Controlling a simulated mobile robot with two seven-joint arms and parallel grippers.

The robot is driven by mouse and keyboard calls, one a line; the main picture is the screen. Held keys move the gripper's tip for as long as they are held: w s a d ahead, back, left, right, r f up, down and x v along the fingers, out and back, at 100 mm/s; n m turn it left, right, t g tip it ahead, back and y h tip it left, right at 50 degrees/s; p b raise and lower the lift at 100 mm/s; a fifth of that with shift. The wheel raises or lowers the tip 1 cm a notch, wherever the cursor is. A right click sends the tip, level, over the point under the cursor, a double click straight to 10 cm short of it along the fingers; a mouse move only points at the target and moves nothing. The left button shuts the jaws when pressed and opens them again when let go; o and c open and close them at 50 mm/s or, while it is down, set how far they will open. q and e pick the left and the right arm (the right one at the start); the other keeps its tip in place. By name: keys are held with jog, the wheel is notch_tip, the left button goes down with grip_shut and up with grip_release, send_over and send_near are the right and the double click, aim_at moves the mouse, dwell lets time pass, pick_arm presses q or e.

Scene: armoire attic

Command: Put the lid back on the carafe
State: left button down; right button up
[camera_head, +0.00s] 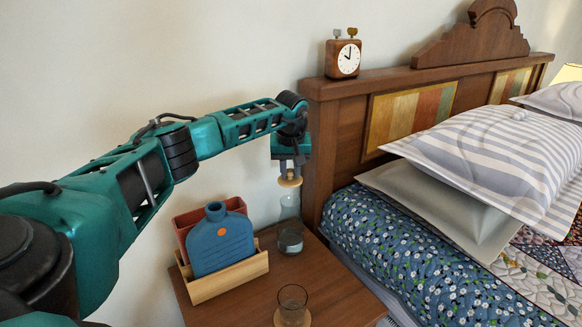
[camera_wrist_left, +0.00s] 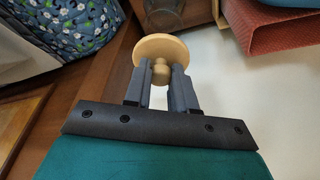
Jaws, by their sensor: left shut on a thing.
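The lid (camera_head: 290,183) is a round, pale wooden disc with a knob. My left gripper (camera_head: 289,170) is shut on the knob and holds the lid in the air above the carafe. In the left wrist view the lid (camera_wrist_left: 160,48) shows beyond the fingertips (camera_wrist_left: 160,78). The carafe (camera_head: 290,238) is clear glass with dark contents low down. It stands upright on the wooden nightstand (camera_head: 250,296), near the headboard, with its mouth just below the lid. A gap seems to show between them, though their exact alignment is hard to tell. My right gripper is out of view.
A wooden holder (camera_head: 228,277) with a blue bottle-shaped item (camera_head: 220,243) and a red item stands left of the carafe. A glass tumbler (camera_head: 292,303) stands in front. The headboard (camera_head: 321,150) rises close on the right, with a clock (camera_head: 343,57) on top.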

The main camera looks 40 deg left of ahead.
aim_at(291, 182)
pick_arm(q)
jog(key=shift+f+b, duration=0.6)
jog(key=shift+f, duration=0.2)
notch_tip(291, 182, down, 2)
jog(key=shift+f+b, duration=0.25)
jog(key=shift+b, duration=1)
jog(key=shift+f+b, duration=0.3)
jog(key=shift+f, duration=0.7)
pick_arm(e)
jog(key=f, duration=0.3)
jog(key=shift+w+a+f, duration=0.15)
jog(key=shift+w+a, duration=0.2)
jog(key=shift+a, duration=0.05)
pick_arm(q)
jog(key=shift+r+p, duration=0.1)
jog(key=shift+p, duration=0.35)
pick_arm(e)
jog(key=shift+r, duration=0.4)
pick_arm(q)
jog(key=shift+f, duration=0.2)
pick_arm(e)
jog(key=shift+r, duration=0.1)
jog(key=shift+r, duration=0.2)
